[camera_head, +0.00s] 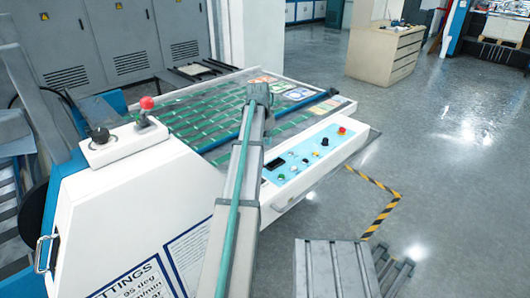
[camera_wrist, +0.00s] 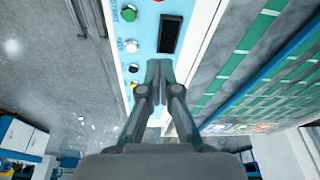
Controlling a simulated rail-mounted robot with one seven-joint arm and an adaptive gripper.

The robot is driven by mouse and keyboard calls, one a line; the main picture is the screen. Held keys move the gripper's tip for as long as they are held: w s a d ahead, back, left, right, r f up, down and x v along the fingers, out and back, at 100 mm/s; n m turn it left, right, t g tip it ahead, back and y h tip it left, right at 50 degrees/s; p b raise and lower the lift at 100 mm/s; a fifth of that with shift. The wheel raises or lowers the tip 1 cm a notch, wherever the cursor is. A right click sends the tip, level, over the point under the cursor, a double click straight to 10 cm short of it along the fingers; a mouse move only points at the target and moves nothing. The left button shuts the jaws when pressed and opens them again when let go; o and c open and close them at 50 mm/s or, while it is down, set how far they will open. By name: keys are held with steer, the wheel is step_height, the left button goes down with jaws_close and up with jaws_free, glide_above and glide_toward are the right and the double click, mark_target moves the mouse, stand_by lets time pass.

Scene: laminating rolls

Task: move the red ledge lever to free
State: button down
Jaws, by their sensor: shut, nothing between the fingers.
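The red ledge lever (camera_head: 146,103) has a round red knob on a short stem. It stands on a dark base on the white ledge (camera_head: 128,142) at the left of the head view. A black knob (camera_head: 100,135) sits beside it. My gripper (camera_wrist: 159,66) is shut and empty in the wrist view, over the control panel strip. In the head view my arm runs up the middle, and its fingers cannot be made out. The lever is left of my arm, well apart from it, and is not in the wrist view. Its position label is not readable.
The blue control panel (camera_head: 305,157) has buttons, a dark display (camera_wrist: 170,34) and a red knob (camera_head: 342,130). The bed with green strips (camera_head: 205,118) lies behind my arm. A grey slatted metal piece (camera_head: 330,268) stands front right. The floor at right is open.

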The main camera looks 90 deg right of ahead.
steer(key=p+x, duration=0.3)
steer(key=x, duration=0.6)
steer(key=shift+f, duration=0.4)
steer(key=shift+w+a+r+p, duration=0.1)
steer(key=shift+w+a+p, duration=0.45)
steer(key=shift+a, duration=0.3)
steer(key=shift+w+a+r+p, duration=0.1)
steer(key=shift+w+a+p, duration=0.4)
steer(key=shift+a, duration=0.3)
steer(key=shift+a, duration=0.1)
